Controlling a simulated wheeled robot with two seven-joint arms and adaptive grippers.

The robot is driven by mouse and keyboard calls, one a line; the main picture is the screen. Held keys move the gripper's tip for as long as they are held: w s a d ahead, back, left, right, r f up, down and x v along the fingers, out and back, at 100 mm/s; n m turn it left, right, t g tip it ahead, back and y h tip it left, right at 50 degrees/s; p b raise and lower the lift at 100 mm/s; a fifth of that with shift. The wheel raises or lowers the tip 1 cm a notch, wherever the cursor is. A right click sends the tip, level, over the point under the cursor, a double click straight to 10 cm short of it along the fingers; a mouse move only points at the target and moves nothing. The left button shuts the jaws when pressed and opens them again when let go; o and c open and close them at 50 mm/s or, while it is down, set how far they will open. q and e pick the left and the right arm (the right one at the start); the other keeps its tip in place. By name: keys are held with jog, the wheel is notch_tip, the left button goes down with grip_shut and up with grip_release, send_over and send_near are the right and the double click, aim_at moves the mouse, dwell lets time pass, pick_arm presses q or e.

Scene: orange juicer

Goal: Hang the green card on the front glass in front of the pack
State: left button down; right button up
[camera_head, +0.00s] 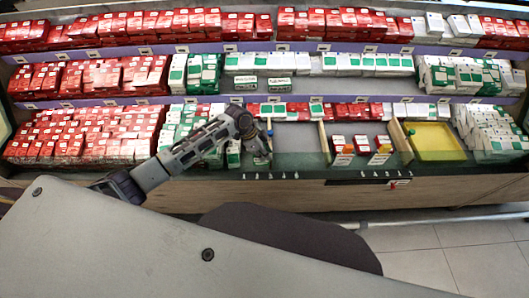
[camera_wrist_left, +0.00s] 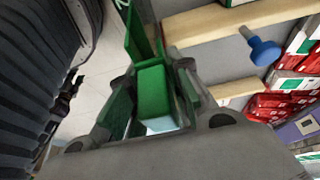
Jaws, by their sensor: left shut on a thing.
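My left gripper (camera_head: 262,152) reaches over the front edge of the lowest shelf. In the left wrist view my left gripper (camera_wrist_left: 155,105) is shut on the green card (camera_wrist_left: 150,90), with a green flap standing up beyond the fingers. The card is too small to make out in the head view. The front glass (camera_head: 300,161) runs along the shelf's front edge; the card seems close to it, but I cannot tell whether they touch. A green-and-white pack (camera_head: 233,154) stands left of the gripper. Which pack the task means is unclear. My right gripper is out of view.
A wooden divider (camera_wrist_left: 205,22) with a blue knob (camera_wrist_left: 265,50) is beside the gripper. Orange cards (camera_head: 383,149) stand before red packs to the right. A yellow tray (camera_head: 435,141) lies farther right. The compartment (camera_head: 297,139) right of the gripper is mostly empty.

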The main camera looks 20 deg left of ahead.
pick_arm(q)
jog(key=c, duration=1.2)
grip_release()
jog(key=v, duration=1.2)
jog(key=shift+s, duration=0.1)
